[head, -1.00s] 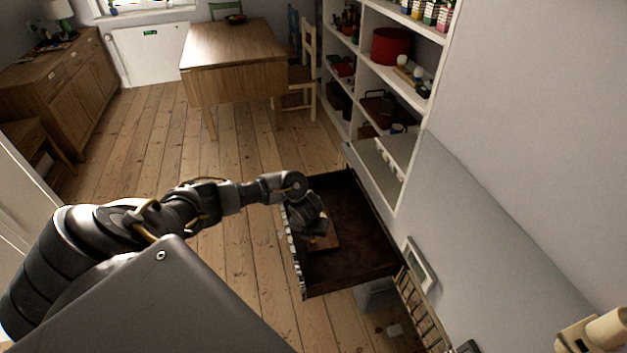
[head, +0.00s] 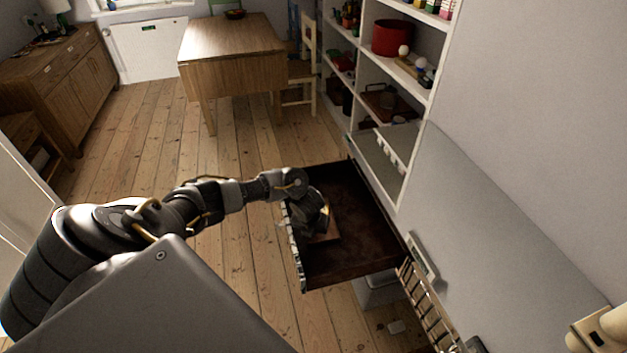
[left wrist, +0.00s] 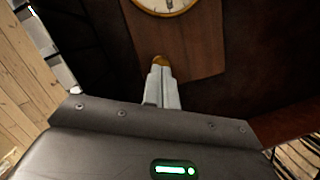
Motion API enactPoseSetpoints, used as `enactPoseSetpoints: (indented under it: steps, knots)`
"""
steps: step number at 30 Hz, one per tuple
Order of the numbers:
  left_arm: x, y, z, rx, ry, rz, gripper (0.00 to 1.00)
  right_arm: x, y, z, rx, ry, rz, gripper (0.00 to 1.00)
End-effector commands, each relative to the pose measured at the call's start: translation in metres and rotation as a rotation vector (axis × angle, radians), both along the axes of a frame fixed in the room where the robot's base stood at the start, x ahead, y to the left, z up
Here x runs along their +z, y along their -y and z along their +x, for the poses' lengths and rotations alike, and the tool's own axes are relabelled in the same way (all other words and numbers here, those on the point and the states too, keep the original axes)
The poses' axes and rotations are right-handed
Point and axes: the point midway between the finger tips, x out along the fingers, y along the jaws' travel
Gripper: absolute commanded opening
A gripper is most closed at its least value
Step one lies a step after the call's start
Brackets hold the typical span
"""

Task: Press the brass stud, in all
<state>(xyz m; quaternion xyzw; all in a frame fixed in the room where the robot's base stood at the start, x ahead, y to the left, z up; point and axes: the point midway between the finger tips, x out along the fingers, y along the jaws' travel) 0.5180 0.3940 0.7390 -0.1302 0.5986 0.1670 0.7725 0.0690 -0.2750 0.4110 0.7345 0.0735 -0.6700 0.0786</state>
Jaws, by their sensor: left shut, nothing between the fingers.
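The brass stud (left wrist: 161,61) shows in the left wrist view on a brown wooden board (left wrist: 200,57), just beyond my fingertips. A round white dial with a brass rim (left wrist: 166,11) is on the same board, cut off by the top edge. My left gripper (left wrist: 161,70) is shut and empty, its fingertips overlapping the stud's near side; I cannot tell if they touch it. In the head view, the left gripper (head: 314,226) reaches down into an open drawer (head: 360,255) over the board (head: 329,231) and hides the stud. My right gripper is not in view.
The drawer's walls surround the board, and its dark floor is bare to the right. White shelves (head: 407,105) with various items stand behind it. A wooden table (head: 232,60) and chair (head: 305,65) are further back. Open floorboards (head: 150,130) lie to the left.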

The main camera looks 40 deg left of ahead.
Motion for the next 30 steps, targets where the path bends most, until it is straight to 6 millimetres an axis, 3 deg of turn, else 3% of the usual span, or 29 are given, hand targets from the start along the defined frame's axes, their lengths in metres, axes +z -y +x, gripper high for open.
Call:
enactPoseSetpoints:
  steps: [5, 12, 23, 30]
  knots:
    - [0.002, 0.0, -0.003, 0.0, -0.003, 0.002, 0.0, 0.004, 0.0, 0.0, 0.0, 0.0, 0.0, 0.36]
    - [0.014, 0.011, -0.026, -0.002, -0.005, 0.002, 0.0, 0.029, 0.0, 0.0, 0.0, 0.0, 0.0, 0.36]
    - [0.012, 0.013, -0.028, -0.001, -0.001, 0.001, 0.0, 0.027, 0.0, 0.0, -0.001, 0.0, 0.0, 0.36]
    - [0.046, 0.016, -0.035, -0.003, 0.003, 0.001, 0.0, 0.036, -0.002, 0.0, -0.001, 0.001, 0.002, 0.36]
